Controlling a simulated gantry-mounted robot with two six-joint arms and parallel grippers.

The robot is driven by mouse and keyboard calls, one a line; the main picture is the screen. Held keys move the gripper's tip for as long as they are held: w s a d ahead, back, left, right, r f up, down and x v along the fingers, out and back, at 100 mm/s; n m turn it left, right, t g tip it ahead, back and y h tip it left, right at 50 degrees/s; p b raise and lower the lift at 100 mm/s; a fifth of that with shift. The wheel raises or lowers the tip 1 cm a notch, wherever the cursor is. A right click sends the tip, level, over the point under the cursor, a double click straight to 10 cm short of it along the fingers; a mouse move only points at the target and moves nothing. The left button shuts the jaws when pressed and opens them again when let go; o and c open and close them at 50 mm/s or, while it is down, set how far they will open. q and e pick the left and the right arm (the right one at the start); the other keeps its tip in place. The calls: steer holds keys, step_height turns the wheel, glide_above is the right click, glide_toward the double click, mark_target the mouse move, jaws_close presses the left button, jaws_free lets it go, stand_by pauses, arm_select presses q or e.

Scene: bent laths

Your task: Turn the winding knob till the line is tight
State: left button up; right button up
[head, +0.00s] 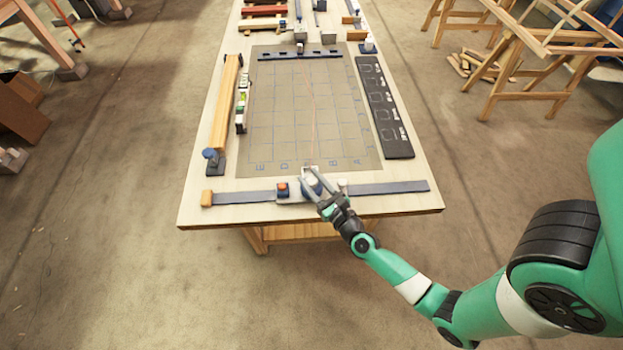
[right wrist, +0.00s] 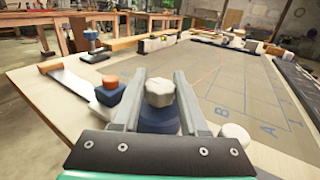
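The winding knob (right wrist: 159,92) is a pale faceted cap on a dark blue base, at the near end of the bench. My right gripper (head: 306,173) reaches in from the right over it in the head view. In the right wrist view its two grey fingers (right wrist: 160,80) stand on either side of the knob, with narrow gaps showing, so it looks open around the knob. A thin reddish line (head: 312,115) runs from near the knob along the gridded mat (head: 282,120) toward the far bar. Its tension is hard to judge. My left gripper is out of view.
An orange-topped blue post (head: 283,190) stands just left of the knob and a small white piece (head: 343,186) just right. A grey strip (head: 390,187) crosses the bench's near edge. A wooden lath (head: 228,100) lies left; a black labelled rack (head: 384,105) lies right.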

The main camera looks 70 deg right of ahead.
jaws_close()
